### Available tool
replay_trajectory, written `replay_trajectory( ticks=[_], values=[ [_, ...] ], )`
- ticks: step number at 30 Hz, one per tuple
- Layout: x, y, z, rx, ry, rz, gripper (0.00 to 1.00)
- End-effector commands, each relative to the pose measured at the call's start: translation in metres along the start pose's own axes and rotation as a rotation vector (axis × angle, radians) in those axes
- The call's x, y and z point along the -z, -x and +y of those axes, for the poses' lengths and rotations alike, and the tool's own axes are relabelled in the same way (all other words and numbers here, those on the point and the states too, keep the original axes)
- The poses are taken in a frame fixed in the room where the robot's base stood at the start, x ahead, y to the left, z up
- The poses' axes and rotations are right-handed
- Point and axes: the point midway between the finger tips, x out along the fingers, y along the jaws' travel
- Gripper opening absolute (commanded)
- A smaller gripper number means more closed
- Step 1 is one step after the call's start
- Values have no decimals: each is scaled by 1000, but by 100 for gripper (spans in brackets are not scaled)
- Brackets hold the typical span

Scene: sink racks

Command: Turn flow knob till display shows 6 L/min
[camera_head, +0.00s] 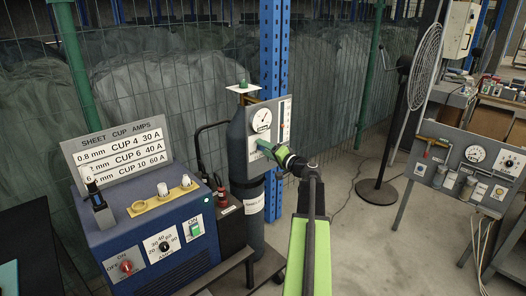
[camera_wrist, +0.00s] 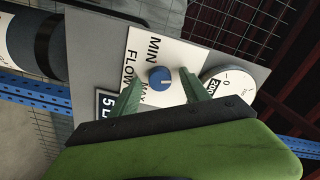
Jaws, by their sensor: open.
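The blue flow knob (camera_wrist: 159,77) sits on a white plate (camera_wrist: 142,50) marked MIN, MAX and FLOW in the wrist view. A white line shows on the knob's face. The dark display (camera_wrist: 105,101) beside the plate shows a 5 and the start of an L; the rest is hidden behind my gripper. My gripper (camera_wrist: 163,88) is open, its two green fingers on either side of the knob; I cannot tell whether they touch it. In the head view my gripper (camera_head: 268,149) is at the grey panel (camera_head: 253,132) on the gas cylinder, covering the knob.
A round gauge (camera_wrist: 229,84) is close to the right finger. The blue welding machine (camera_head: 150,235) with a cup chart (camera_head: 121,151) stands left of the cylinder (camera_head: 240,148). A pedestal fan (camera_head: 424,68) and another gauge panel (camera_head: 468,165) stand right.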

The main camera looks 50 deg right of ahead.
Motion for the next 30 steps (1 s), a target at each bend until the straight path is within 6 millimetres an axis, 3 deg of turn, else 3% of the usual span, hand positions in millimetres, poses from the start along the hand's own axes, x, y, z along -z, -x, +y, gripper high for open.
replay_trajectory(
  ticks=[3, 15, 30],
  values=[
    [0, 0, 0, 0, 0, 0, 51],
    [0, 1, 0, 0, 0, 0, 0],
    [0, 1, 0, 0, -141, 0, 0]
  ],
)
